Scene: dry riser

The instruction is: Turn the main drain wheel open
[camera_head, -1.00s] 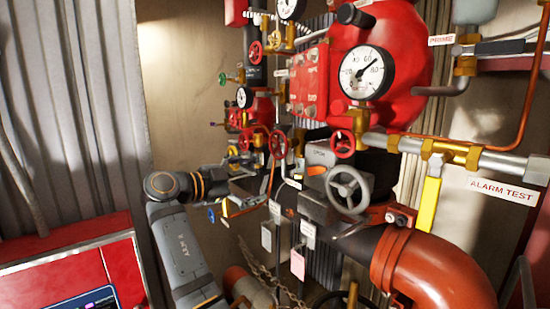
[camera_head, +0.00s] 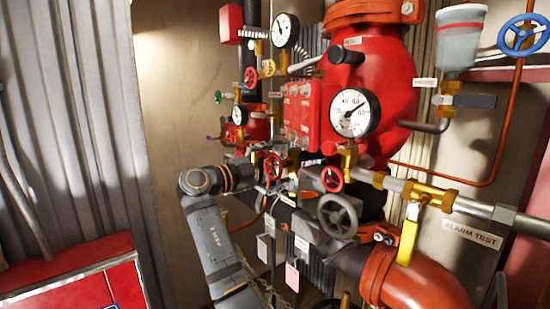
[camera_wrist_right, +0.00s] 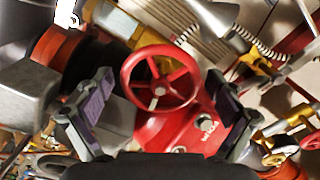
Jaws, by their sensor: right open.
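A red five-spoked handwheel (camera_wrist_right: 160,78) on a red valve body sits between the fingers of my right gripper (camera_wrist_right: 162,108) in the right wrist view. The body has a small label I cannot read clearly. The gripper is open, with one finger on each side of the wheel and space between them and the rim. In the head view my right gripper (camera_head: 262,189) is small and partly hidden among fittings, close to a red handwheel (camera_head: 273,166) left of centre. No wheel carries a readable main drain label. My left gripper is not in view.
Another red handwheel (camera_head: 332,179) and a grey handwheel (camera_head: 338,216) stand to the right of the gripper. A yellow lever (camera_head: 408,236) hangs near the alarm test sign (camera_head: 471,235). Pipes and a gauge (camera_head: 353,113) crowd the area. A red cabinet (camera_head: 70,279) is at lower left.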

